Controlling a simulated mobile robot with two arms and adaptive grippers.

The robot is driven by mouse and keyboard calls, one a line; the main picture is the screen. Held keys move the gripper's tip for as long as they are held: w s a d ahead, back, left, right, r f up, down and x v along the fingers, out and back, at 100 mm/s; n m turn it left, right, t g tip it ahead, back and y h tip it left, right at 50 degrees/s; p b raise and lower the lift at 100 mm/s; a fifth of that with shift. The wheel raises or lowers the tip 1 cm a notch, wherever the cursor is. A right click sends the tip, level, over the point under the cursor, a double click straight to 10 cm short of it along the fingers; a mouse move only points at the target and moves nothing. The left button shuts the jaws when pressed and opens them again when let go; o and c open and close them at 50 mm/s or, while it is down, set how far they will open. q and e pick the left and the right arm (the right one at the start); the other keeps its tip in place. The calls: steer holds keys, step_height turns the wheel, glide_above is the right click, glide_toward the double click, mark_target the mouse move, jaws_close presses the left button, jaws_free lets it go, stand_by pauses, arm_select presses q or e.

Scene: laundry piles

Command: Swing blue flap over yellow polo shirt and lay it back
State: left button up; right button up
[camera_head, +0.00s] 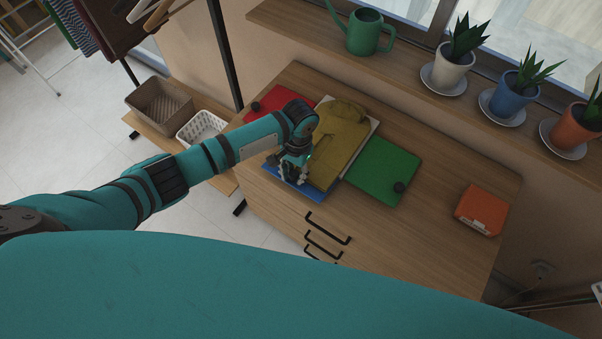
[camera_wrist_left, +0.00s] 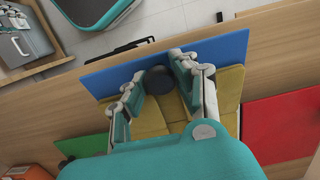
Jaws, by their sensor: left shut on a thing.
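The blue flap (camera_head: 314,196) lies about flat at the front end of the folding board, towards the table's front edge. It also shows in the left wrist view (camera_wrist_left: 222,48). The yellow polo shirt (camera_head: 343,130) lies folded into a narrow shape on the board's white middle panel (camera_head: 373,126), behind the blue flap. It shows under the fingers in the wrist view (camera_wrist_left: 229,88). My left gripper (camera_head: 293,178) is down at the blue flap, its fingers shut on the flap's round black knob (camera_wrist_left: 158,80). My right gripper is in neither view.
The red flap (camera_head: 279,99) lies open on the left, the green flap (camera_head: 382,170) on the right, with a black knob. An orange box (camera_head: 482,210) stands at the table's right. Baskets (camera_head: 160,104) stand left; the sill holds plants and a watering can (camera_head: 364,33).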

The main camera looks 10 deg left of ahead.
arm_select(q)
steer(key=shift+w+d+r, duration=0.25)
steer(key=shift+w+r, duration=0.45)
steer(key=shift+r, duration=0.25)
steer(key=shift+w, duration=0.1)
steer(key=shift+o, duration=0.2)
steer(key=shift+w+d+r+g, duration=0.1)
steer(key=shift+w+r+g, duration=0.05)
steer(key=shift+w+g, duration=0.2)
steer(key=shift+w+d+r+g+y+b, duration=0.3)
steer(key=shift+w+r+g+b, duration=0.2)
steer(key=shift+w+r, duration=0.1)
steer(key=shift+w+d+b, duration=0.2)
steer(key=shift+w+b, duration=0.45)
steer(key=shift+b, duration=0.6)
steer(key=shift+w+d+r+g+b, duration=0.15)
steer(key=shift+w+r+g+b, duration=0.2)
steer(key=shift+r+g+b, duration=0.1)
